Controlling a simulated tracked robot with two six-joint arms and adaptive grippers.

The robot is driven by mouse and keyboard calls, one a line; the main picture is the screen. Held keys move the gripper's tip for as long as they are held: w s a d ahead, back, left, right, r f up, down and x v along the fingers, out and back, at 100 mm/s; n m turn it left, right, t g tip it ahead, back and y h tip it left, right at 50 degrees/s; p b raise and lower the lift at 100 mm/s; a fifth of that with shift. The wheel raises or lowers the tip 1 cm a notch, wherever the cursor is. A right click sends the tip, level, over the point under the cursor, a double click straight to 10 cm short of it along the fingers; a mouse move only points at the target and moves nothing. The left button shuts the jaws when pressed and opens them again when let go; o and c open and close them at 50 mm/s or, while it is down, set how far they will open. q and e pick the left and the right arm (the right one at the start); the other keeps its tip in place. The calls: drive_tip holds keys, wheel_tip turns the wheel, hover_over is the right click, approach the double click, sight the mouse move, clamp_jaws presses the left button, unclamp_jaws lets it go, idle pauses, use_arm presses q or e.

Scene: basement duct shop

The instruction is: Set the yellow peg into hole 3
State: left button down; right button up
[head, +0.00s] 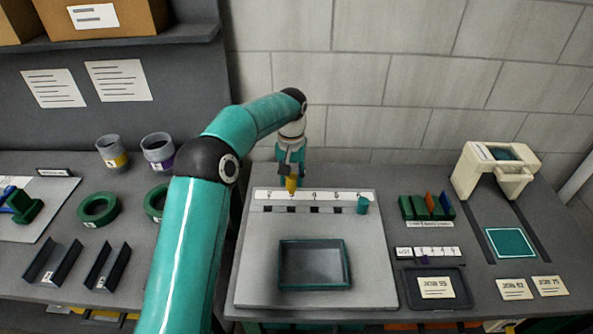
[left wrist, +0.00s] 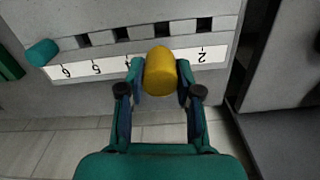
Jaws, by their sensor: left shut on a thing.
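The yellow peg (head: 291,184) is held by my left gripper (head: 291,170) over the numbered strip at the back of the grey board (head: 255,255). In the left wrist view the yellow peg (left wrist: 160,72) sits between the two fingers of the left gripper (left wrist: 160,80), covering the label between 2 and 4. Hole 3 (left wrist: 161,29) shows as a dark, empty square just beyond the peg, apart from it in that picture. How high the peg is above the board is hard to tell. My right gripper is not in view.
A teal peg (head: 362,205) stands at position 6; the other visible holes are dark and empty. A teal-edged tray (head: 315,284) lies on the board. To the right are a rack of coloured blocks (head: 426,207) and a cream arch-shaped device (head: 480,178).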

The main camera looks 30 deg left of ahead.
sight(291, 193)
use_arm(q)
drive_tip(key=shift+s+f+b, duration=0.15)
drive_tip(key=shift+f+b, duration=2.05)
drive_tip(key=shift+f, duration=0.35)
drive_tip(key=shift+f, duration=0.2)
drive_tip(key=shift+f+b, duration=1.15)
drive_tip(key=shift+f, duration=0.75)
drive_tip(key=c, duration=0.7)
unclamp_jaws()
wheel_tip(291, 193, up, 12)
